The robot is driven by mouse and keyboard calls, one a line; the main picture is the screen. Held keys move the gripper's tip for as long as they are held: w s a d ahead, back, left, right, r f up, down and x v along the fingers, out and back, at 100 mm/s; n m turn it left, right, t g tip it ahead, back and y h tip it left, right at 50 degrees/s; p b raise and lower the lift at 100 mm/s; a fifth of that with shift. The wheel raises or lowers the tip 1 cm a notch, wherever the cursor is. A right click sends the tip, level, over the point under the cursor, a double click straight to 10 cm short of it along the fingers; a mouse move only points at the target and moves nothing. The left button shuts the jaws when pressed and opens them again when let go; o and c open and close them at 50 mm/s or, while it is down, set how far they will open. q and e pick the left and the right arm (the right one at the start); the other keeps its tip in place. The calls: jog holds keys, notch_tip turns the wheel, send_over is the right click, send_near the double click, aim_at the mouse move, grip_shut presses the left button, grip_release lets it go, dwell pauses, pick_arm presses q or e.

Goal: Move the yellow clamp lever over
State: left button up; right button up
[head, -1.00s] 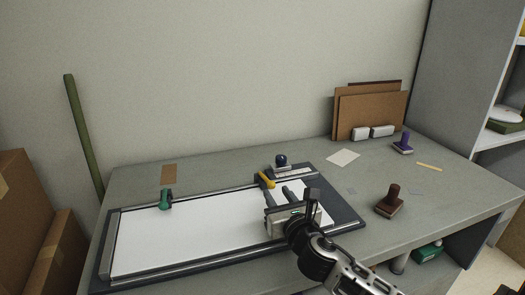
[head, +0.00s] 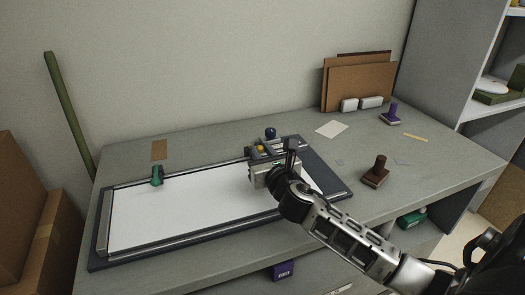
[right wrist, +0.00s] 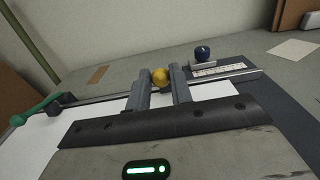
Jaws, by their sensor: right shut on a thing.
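The yellow clamp lever (head: 261,148) is at the far right part of the framed board. In the right wrist view its round yellow knob (right wrist: 160,76) sits between the two finger tips. My right gripper (right wrist: 161,82) is shut on it; the gripper also shows in the head view (head: 266,152), reaching in from the right above the board. The gripper body hides most of the lever's lower part. The board (head: 180,212) carries a white sheet and metal rails. My left gripper is not in view.
A green clamp (head: 157,176) is on the board's far rail, left of the lever. A blue-knobbed part (head: 270,133) stands just behind the lever. Brown (head: 376,172) and purple (head: 391,114) stamps stand to the right. The table's left front is taken by the board.

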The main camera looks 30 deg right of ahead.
jog(key=shift+r, duration=0.3)
jog(key=shift+w+r, duration=0.1)
jog(key=shift+w+d+r+p, duration=0.15)
jog(key=shift+w+r+p, duration=0.25)
jog(key=shift+r+p, duration=0.15)
jog(key=shift+w+d+r+p, duration=0.1)
jog(key=shift+w+r+p, duration=0.25)
jog(key=shift+r+p, duration=0.2)
jog(key=shift+w, duration=0.15)
jog(key=shift+w+d+r+p, duration=0.15)
jog(key=shift+w+r+p, duration=0.2)
jog(key=shift+w+r, duration=0.15)
jog(key=shift+w+d+r+p, duration=0.15)
jog(key=shift+w+r+p, duration=0.2)
jog(key=shift+w, duration=0.25)
